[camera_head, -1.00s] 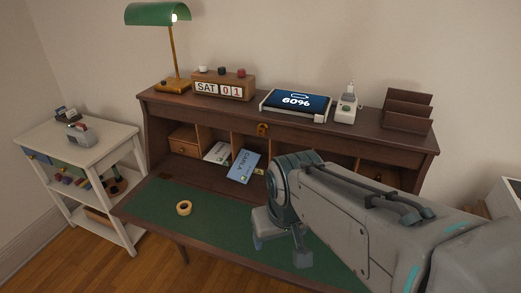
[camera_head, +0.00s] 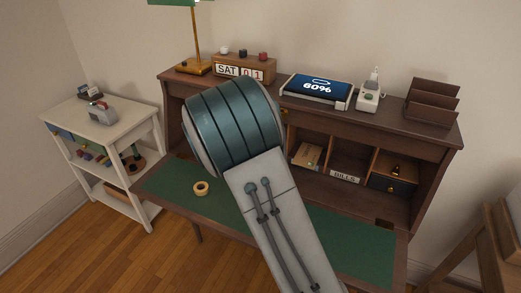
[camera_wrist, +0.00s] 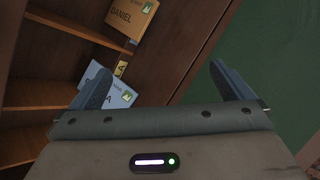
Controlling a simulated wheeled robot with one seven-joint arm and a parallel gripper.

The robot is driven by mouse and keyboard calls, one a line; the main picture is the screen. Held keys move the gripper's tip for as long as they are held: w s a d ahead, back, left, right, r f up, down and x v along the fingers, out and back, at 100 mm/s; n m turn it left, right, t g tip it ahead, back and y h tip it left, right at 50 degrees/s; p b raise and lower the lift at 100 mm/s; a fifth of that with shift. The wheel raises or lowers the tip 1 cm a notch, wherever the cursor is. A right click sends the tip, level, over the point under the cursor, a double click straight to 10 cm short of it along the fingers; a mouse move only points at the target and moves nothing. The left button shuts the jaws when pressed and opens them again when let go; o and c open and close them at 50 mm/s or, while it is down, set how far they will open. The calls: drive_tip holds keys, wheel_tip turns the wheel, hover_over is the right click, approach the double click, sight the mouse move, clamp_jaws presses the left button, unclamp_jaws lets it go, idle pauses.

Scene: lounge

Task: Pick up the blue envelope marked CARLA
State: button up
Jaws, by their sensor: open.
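The blue envelope (camera_wrist: 122,97) shows pale blue at the left of the wrist view, with a small green stamp. It leans in a desk compartment; its name cannot be read there, and my left finger covers part of it. In the head view my arm hides it. My gripper (camera_wrist: 157,68) is open, one finger overlapping the envelope in the picture and the other over the green desk mat. I cannot tell whether the finger touches the envelope. In the head view my gripper is hidden behind my arm.
A tan envelope marked DANIEL (camera_wrist: 132,18) stands in the neighbouring compartment, past a wooden divider with a small yellow tag (camera_wrist: 120,69). A tape roll (camera_head: 201,188) lies on the green mat (camera_head: 165,187). A compartment labelled BILLS (camera_head: 345,177) and a dark drawer (camera_head: 392,184) are at right.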

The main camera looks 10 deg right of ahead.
drive_tip(key=w+a+f+n+t, duration=0.1)
drive_tip(key=w+a+f+n, duration=0.1)
drive_tip(key=w+a+n, duration=0.1)
drive_tip(key=w+a+f+n+t, duration=0.2)
drive_tip(key=w+a+n, duration=0.1)
drive_tip(key=n, duration=0.1)
drive_tip(key=w+a+f+n+t, duration=0.2)
drive_tip(key=w+a+n, duration=0.1)
drive_tip(key=shift+w+a, duration=0.15)
drive_tip(key=shift+w+f+n+h, duration=0.1)
drive_tip(key=shift+w+n+h, duration=0.2)
drive_tip(key=shift+n, duration=0.1)
drive_tip(key=p+x, duration=0.1)
drive_tip(key=x, duration=0.7)
drive_tip(key=shift+w+f, duration=0.15)
drive_tip(key=shift+w, duration=0.2)
drive_tip(key=shift+p+x, duration=0.7)
drive_tip(key=shift+x, duration=1.65)
drive_tip(key=c, duration=0.9)
